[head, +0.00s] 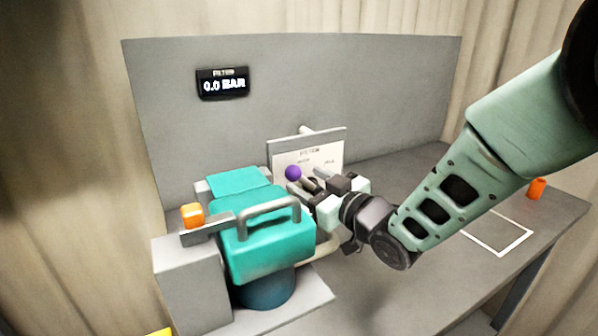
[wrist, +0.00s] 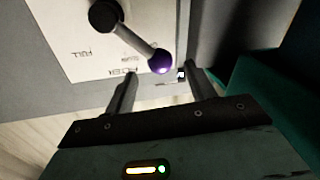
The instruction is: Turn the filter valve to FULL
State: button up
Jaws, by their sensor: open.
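The filter valve's purple knob (head: 293,173) is at the end of a short lever in front of a white label panel. In the wrist view the knob (wrist: 160,63) and grey lever (wrist: 134,40) run down-right from a dark hub (wrist: 105,15). The FULL mark (wrist: 83,52) is left of the lever, which points away from it. My gripper (head: 312,186) is close to the knob in the head view. In the wrist view my gripper (wrist: 159,76) is open, with a fingertip on each side of the knob; contact is not clear.
A teal housing with a handle (head: 265,245) stands left of my gripper. An orange block (head: 192,215) is on a grey stand beside it. A display (head: 223,83) reads 0.0 BAR. An orange cylinder (head: 537,188) stands at far right, near a white floor outline (head: 505,250) on the bench.

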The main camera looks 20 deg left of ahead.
aim_at(299, 177)
jog(key=shift+x, duration=1.9)
grip_shut()
